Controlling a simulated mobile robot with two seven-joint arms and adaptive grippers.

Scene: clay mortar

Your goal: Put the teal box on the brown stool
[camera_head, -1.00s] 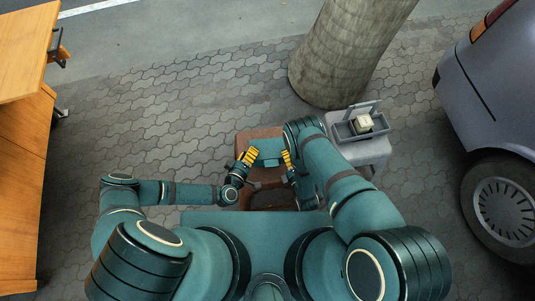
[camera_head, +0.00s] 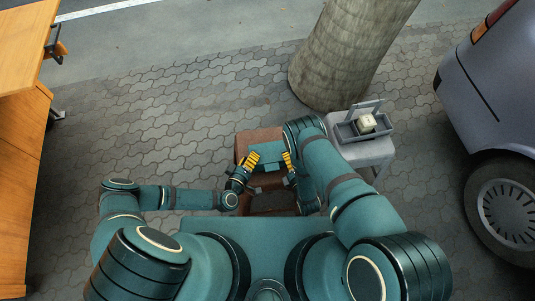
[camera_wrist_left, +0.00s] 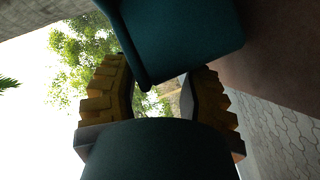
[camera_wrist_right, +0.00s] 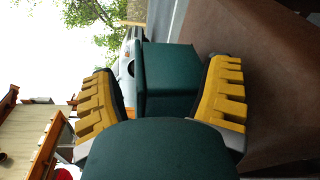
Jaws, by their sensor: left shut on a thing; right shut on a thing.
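The teal box (camera_head: 270,153) is between my two grippers, over the brown stool (camera_head: 258,136). My left gripper (camera_head: 250,162) is shut on the box's left side and my right gripper (camera_head: 288,162) on its right side. In the left wrist view the box (camera_wrist_left: 190,35) reaches between the yellow-padded fingers (camera_wrist_left: 160,95). In the right wrist view the box (camera_wrist_right: 166,75) shows between the fingers (camera_wrist_right: 160,100), with the brown stool (camera_wrist_right: 275,85) close by. I cannot tell whether the box touches the stool. My arms hide part of the stool.
A grey stool (camera_head: 362,152) with a grey open tray (camera_head: 345,132) and a small cream item (camera_head: 366,122) stands to the right. A tree trunk (camera_head: 345,50) is behind it. A car (camera_head: 495,100) is at far right, a wooden bench (camera_head: 20,150) at far left. Paving left of the stool is clear.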

